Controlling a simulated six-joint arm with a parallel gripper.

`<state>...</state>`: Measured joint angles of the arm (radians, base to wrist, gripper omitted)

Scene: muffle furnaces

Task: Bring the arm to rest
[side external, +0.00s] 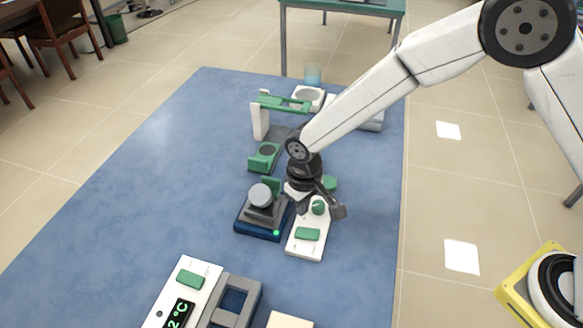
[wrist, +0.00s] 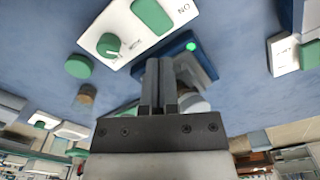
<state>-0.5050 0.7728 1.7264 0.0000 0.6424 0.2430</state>
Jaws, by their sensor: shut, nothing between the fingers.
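My gripper (side external: 318,205) hangs at the end of the arm, just above the white control panel (side external: 306,245) with a green knob and a green button. In the wrist view my gripper's two fingers (wrist: 161,68) are together with nothing between them. The same panel shows ahead of them, with its green knob (wrist: 109,46) and an "ON" mark. Beside the panel is a dark blue base (side external: 258,226) with a lit green light and a grey round part on top. Whether the fingertips touch anything cannot be told.
A white unit with a temperature display (side external: 180,312) stands at the front left. A green-topped frame (side external: 284,102) and a small green block (side external: 264,157) stand behind the gripper. The blue table's left side (side external: 130,200) is clear.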

